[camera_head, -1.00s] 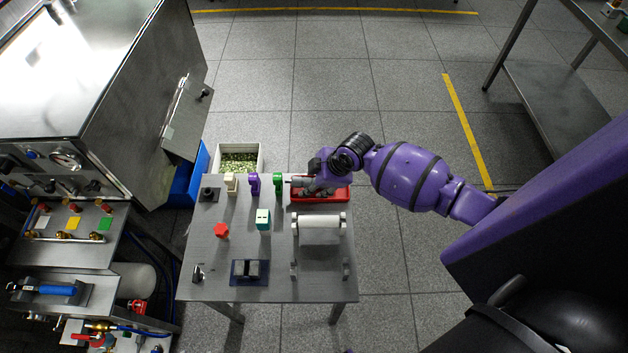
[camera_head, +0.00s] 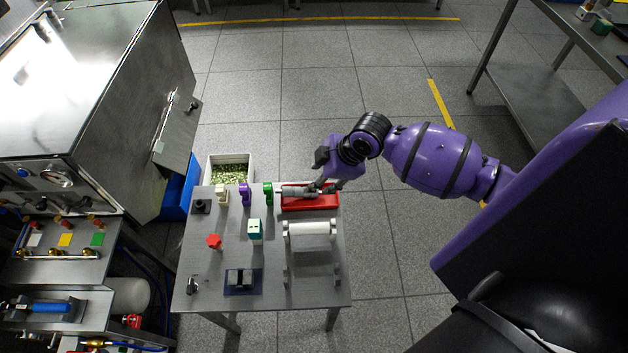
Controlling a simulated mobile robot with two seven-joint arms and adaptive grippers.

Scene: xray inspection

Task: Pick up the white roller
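The white roller (camera_head: 308,229) lies horizontally in its holder on the right side of the metal table (camera_head: 215,270). Its white surface faces up, clear of my arm. My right gripper (camera_head: 315,189), on the purple arm from the right, is beyond the roller, over the red tray (camera_head: 320,203). A grey cylindrical object (camera_head: 292,194) shows at the tray, close to the fingertips. I cannot tell whether the gripper touches it or is shut. My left gripper is not in view.
An empty lower stand (camera_head: 337,276) is in front of the roller. A teal-and-white block (camera_head: 254,230), a red hexagonal piece (camera_head: 214,241) and a dark blue holder (camera_head: 242,281) stand to the left. Purple (camera_head: 245,195) and green (camera_head: 268,194) pieces line the far edge.

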